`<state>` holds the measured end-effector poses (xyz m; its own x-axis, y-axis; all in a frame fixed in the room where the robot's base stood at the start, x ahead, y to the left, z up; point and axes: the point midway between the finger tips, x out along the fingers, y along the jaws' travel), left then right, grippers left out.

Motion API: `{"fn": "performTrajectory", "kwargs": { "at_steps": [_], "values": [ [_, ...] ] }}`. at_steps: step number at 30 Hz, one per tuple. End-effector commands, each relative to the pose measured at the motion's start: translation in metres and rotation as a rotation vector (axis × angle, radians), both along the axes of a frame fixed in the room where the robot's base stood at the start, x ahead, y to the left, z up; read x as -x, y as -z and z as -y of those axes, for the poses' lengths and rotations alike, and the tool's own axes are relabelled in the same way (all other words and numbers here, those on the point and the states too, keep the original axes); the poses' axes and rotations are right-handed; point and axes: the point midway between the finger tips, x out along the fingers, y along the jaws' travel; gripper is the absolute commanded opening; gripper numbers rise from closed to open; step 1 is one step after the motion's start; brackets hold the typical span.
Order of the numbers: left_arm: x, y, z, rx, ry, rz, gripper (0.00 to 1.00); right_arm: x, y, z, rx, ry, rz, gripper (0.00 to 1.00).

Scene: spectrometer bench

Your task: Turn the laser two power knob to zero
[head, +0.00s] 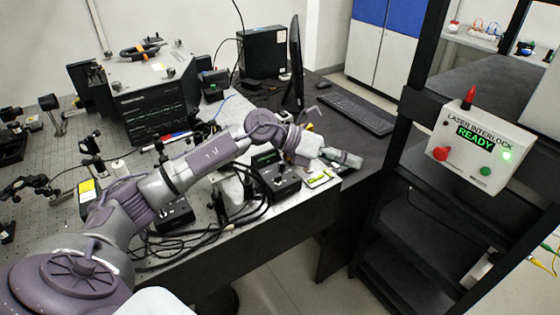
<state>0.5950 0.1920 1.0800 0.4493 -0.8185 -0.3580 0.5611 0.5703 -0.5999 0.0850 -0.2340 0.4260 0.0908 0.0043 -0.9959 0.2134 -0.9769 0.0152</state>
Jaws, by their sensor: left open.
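My left arm reaches across the bench from the lower left. Its open gripper (342,157) is over the bench's right edge, near the black keyboard side. A black controller box (279,178) with a small green-lit display sits just left of and below the gripper, partly behind my wrist. A second black box (174,214) sits further left, partly hidden by my forearm. Labels and knob positions on both boxes are too small to read, so I cannot tell which is laser two. The gripper appears empty and apart from the boxes. My right gripper is not in view.
Black cables (215,222) loop along the bench's front edge. A monitor (297,65) and keyboard (358,112) stand behind. A white laser interlock box (474,146) reading READY hangs on the black rack at right. A large black instrument (150,112) stands at the back left.

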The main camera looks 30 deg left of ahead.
Motion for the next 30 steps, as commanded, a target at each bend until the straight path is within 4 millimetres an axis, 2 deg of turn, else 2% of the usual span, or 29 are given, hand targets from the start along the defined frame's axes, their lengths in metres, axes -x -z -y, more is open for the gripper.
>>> {"fn": "performTrajectory", "kwargs": {
  "at_steps": [1,6,9,12,15,19,30],
  "values": [
    [-0.002,-0.003,-0.032,-0.179,0.024,0.016,0.44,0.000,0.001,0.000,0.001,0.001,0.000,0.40],
    [0.010,-0.010,-0.140,-0.649,0.037,-0.059,0.44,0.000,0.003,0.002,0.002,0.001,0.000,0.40],
    [0.021,-0.019,-0.187,-0.806,0.012,-0.120,0.44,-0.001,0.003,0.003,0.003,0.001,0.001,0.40],
    [0.029,-0.026,-0.212,-0.885,-0.005,-0.162,0.44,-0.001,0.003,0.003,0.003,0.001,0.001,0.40],
    [0.031,-0.024,-0.219,-0.908,-0.009,-0.180,0.44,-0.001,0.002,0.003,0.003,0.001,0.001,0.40],
    [0.026,-0.010,-0.216,-0.908,-0.006,-0.183,0.44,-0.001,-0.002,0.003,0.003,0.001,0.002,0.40],
    [0.000,0.060,-0.199,-0.903,-0.006,-0.179,0.44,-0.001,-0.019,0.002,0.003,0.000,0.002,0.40]
  ]
}}
